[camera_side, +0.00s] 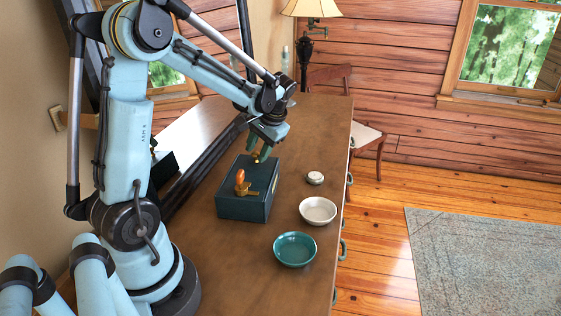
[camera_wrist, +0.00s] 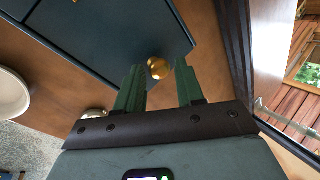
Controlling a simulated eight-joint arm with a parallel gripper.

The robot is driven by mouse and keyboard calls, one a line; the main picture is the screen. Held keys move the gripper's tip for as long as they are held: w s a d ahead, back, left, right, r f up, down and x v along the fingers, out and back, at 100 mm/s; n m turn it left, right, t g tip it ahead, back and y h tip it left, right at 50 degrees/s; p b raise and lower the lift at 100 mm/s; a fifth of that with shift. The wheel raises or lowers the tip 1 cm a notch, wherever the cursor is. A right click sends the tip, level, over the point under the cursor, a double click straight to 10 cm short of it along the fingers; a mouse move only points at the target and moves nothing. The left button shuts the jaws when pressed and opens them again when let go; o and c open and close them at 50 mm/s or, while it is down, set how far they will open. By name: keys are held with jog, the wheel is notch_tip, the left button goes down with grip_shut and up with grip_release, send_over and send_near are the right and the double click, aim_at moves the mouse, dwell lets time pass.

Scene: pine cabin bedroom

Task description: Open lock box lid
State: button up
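The dark blue-green lock box (camera_side: 243,208) stands on the wooden desk, its lid (camera_side: 262,178) lying flat and closed as far as I can see. An orange-handled brass latch (camera_side: 241,184) is on the lid's near part. A small brass knob (camera_side: 256,159) is at the box's far edge; it also shows in the wrist view (camera_wrist: 158,68). My gripper (camera_side: 261,153) is over that far edge. In the wrist view my gripper (camera_wrist: 161,80) has its two green fingers apart, with the knob at the gap between the fingertips. Contact with the knob cannot be told.
A teal bowl (camera_side: 295,250), a cream bowl (camera_side: 318,211) and a small round pale object (camera_side: 315,178) stand right of the box on the desk (camera_side: 230,270). A dark rail-like bar (camera_side: 205,165) runs left of the box. The desk's near part is clear.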

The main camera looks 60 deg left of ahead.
grip_shut()
jog(key=w+a, duration=0.7)
jog(key=a, duration=0.2)
jog(key=shift+w, duration=0.4)
jog(key=shift+a, duration=0.1)
jog(key=shift+o, duration=1.4)
grip_release()
jog(key=shift+r, duration=0.1)
jog(key=v, duration=1.2)
